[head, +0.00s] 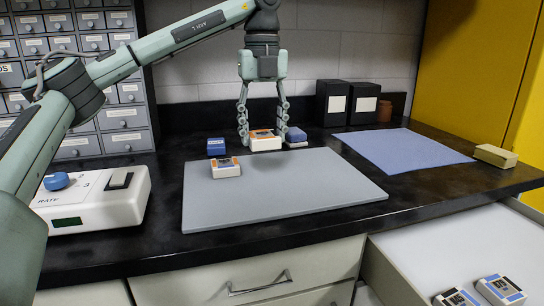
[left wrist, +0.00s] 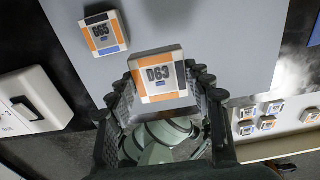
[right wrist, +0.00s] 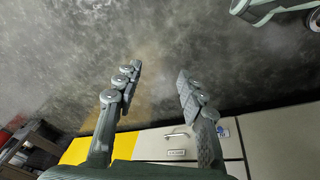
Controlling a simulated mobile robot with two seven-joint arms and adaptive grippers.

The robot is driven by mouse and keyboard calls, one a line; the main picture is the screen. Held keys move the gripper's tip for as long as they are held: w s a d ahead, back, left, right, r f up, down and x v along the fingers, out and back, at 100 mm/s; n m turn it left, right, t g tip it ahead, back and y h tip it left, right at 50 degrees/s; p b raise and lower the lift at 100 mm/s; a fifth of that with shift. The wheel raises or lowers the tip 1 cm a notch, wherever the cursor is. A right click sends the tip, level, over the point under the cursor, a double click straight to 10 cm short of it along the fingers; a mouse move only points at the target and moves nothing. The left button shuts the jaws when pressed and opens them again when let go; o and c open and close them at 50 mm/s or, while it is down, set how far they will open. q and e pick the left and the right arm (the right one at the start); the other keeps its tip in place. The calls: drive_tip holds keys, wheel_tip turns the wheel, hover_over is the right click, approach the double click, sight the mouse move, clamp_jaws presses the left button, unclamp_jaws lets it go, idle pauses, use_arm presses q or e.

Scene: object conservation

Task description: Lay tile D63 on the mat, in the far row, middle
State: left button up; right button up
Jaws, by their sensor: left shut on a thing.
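Tile D63 (left wrist: 158,77) is white-edged with orange, grey and dark patches; its label faces the left wrist camera. My left gripper (head: 264,142) is shut on it, a finger on either side. In the head view the held tile (head: 265,140) shows at the mat's far edge, near the middle; it seems to be above the surface, height unclear. The grey mat (head: 290,200) lies flat on the dark counter. Tile D65 (left wrist: 101,33) lies at the mat's far left, also seen in the head view (head: 226,168). My right gripper (right wrist: 159,76) is open and empty, away from the counter.
Blue blocks (head: 216,146) (head: 296,136) stand behind the mat. A blue sheet (head: 405,150) and a tan block (head: 495,156) lie right. An open drawer (head: 450,250) holds several tiles. The mat's near part is clear.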

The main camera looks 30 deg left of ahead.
use_arm(q)
hover_over(269, 167)
wheel_tip(269, 167, down, 3)
drive_tip(key=shift+f+p, duration=0.1)
drive_tip(key=shift+p, duration=0.3)
drive_tip(key=shift+w+f, duration=0.1)
drive_tip(key=shift+f, duration=1.95)
use_arm(e)
drive_tip(key=shift+s+d+f, duration=0.1)
drive_tip(key=shift+s+f, duration=0.15)
drive_tip(key=shift+f, duration=0.45)
drive_tip(key=shift+s+f, duration=0.3)
drive_tip(key=shift+f, duration=0.4)
drive_tip(key=shift+s+d+f, duration=0.1)
drive_tip(key=shift+s+f, duration=0.15)
drive_tip(key=shift+f, duration=0.45)
use_arm(q)
drive_tip(key=shift+f, duration=0.1)
drive_tip(key=o, duration=1.3)
use_arm(e)
drive_tip(key=shift+w+a+r, duration=0.1)
drive_tip(key=shift+w+r, duration=0.1)
drive_tip(key=shift+r, duration=0.15)
